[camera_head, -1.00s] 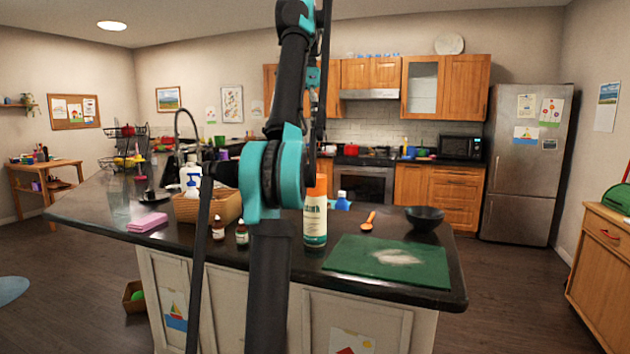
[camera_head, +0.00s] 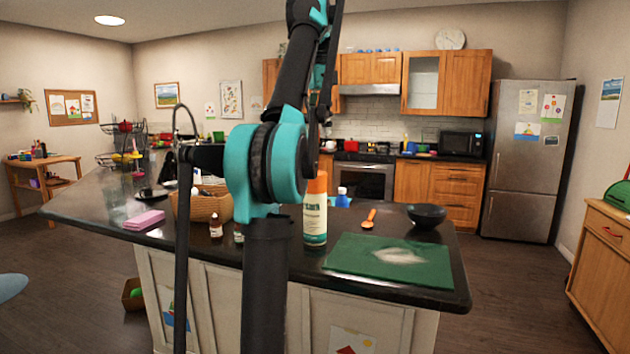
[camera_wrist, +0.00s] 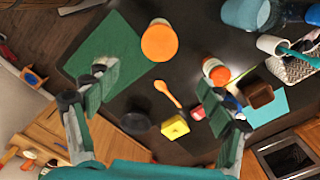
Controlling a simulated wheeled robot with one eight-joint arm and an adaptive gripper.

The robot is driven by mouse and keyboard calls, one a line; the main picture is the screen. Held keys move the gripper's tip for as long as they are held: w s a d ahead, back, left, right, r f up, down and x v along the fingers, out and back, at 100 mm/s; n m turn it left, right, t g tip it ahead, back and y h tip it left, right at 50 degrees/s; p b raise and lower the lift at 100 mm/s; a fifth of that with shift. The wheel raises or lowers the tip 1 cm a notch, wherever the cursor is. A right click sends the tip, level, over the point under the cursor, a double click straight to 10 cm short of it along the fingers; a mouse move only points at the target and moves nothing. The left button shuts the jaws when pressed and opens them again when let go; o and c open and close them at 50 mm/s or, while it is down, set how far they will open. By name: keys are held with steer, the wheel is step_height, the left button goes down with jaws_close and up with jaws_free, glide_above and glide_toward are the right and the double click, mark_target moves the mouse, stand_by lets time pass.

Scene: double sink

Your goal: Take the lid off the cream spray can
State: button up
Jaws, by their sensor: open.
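The cream spray can (camera_head: 316,228) stands upright on the dark counter, with a cream label and a green lower band. Its orange lid (camera_head: 316,186) is on top; my arm partly covers the can's left edge. In the wrist view the lid shows from above as an orange disc (camera_wrist: 159,42), beyond the fingertips and between their lines. My gripper (camera_wrist: 153,82) is open and empty, its two fingers wide apart and not touching the lid. The gripper itself does not show clearly in the head view.
A green mat (camera_head: 380,271) with a pale patch lies right of the can. An orange spoon (camera_head: 369,219) and a dark bowl (camera_head: 426,216) are behind it.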

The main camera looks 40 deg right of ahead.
mark_target(318, 173)
step_height(318, 173, down, 8)
steer(key=shift+f, duration=0.25)
steer(key=shift+a+f, duration=0.2)
steer(key=shift+f, duration=0.7)
steer(key=shift+a+f, duration=0.15)
steer(key=shift+f, duration=0.8)
steer(key=shift+a+f, duration=0.2)
steer(key=shift+f, duration=0.7)
steer(key=shift+w, duration=0.1)
steer(key=shift+c, duration=0.3)
steer(key=c, duration=0.9)
